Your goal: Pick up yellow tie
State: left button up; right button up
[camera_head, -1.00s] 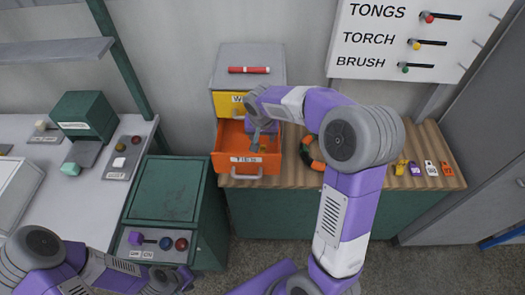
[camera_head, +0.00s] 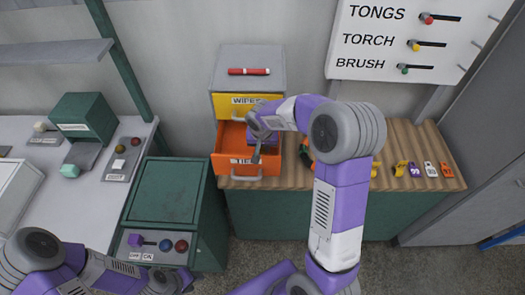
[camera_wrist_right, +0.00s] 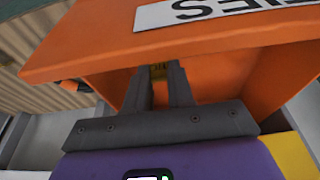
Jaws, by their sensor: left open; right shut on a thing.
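The open orange drawer (camera_head: 218,163) has a label on its front, which reads as TIES in the right wrist view (camera_wrist_right: 100,62). My right gripper (camera_head: 256,158) reaches down into this drawer. My left gripper (camera_head: 185,279) is low at the left, by the front of the green cabinet, open and away from the drawer.
A closed yellow drawer (camera_head: 230,106) sits directly above the orange one. A red marker (camera_head: 249,71) lies on the cabinet top.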

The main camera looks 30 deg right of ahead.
aim_at(263, 153)
grip_shut()
jog(key=shift+r, duration=0.1)
jog(key=shift+r, duration=0.55)
notch_tip(263, 153, up, 17)
jog(key=p, duration=0.1)
jog(key=shift+f, duration=0.1)
jog(key=shift+o, duration=1.4)
grip_release()
grip_shut()
